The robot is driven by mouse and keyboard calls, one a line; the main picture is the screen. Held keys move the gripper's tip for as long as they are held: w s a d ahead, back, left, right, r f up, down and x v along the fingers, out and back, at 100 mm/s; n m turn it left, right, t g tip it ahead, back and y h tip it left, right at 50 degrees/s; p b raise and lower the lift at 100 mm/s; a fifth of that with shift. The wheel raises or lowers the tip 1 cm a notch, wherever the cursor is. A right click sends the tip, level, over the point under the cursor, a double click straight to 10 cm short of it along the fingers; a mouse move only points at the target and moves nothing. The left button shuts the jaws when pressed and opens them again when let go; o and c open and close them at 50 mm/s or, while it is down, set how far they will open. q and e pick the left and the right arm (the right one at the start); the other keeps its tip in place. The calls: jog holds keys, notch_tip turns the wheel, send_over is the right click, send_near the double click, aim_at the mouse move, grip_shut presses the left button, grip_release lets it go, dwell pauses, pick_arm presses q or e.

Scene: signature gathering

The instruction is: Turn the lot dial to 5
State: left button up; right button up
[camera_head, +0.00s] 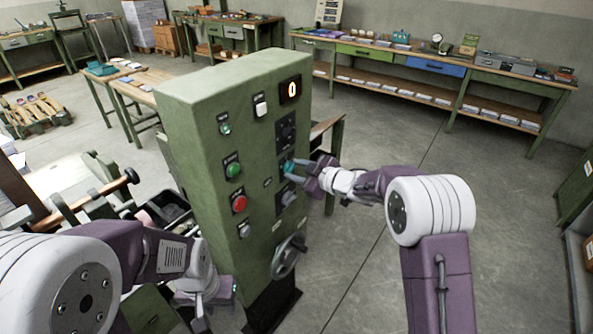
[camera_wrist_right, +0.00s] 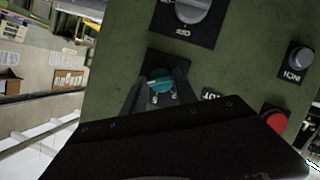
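A green control cabinet (camera_head: 225,90) stands in the middle of the head view, its display (camera_head: 290,88) reading 0. A small teal dial (camera_head: 288,166) sits on a black plate on its front. In the right wrist view the teal dial (camera_wrist_right: 160,80) is seen upside down, with a small label plate (camera_wrist_right: 212,95) beside it that seems to read LOT. My right gripper (camera_head: 291,170) is at the dial, one finger on each side; the fingers are apart, and contact is unclear. My left gripper (camera_head: 222,287) is low, left of the cabinet; its fingers are not clear.
Green (camera_head: 233,169) and red (camera_head: 239,203) buttons sit left of the dial. Other switches are above and below it, and a handwheel (camera_head: 288,257) is lower down. Workbenches (camera_head: 470,100) line the back wall. The floor (camera_head: 370,250) right of the cabinet is clear.

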jog(key=shift+f+b, duration=0.2)
jog(key=shift+b, duration=0.55)
grip_shut()
jog(key=shift+s+a+f+n+t+b, duration=0.1)
jog(key=shift+n+t+b, duration=1.05)
jog(key=shift+b, duration=2.9)
jog(key=shift+d+f+n+t+b, duration=0.1)
jog(key=shift+n+t+b, duration=0.3)
jog(key=shift+n+b, duration=2.6)
jog(key=shift+s+a+n+t+b, duration=0.1)
jog(key=shift+n+t+b, duration=0.55)
jog(key=shift+b, duration=4.4)
jog(key=o, duration=1.2)
grip_release()
jog(key=shift+r, duration=0.1)
jog(key=v, duration=0.9)
jog(key=shift+a, duration=0.1)
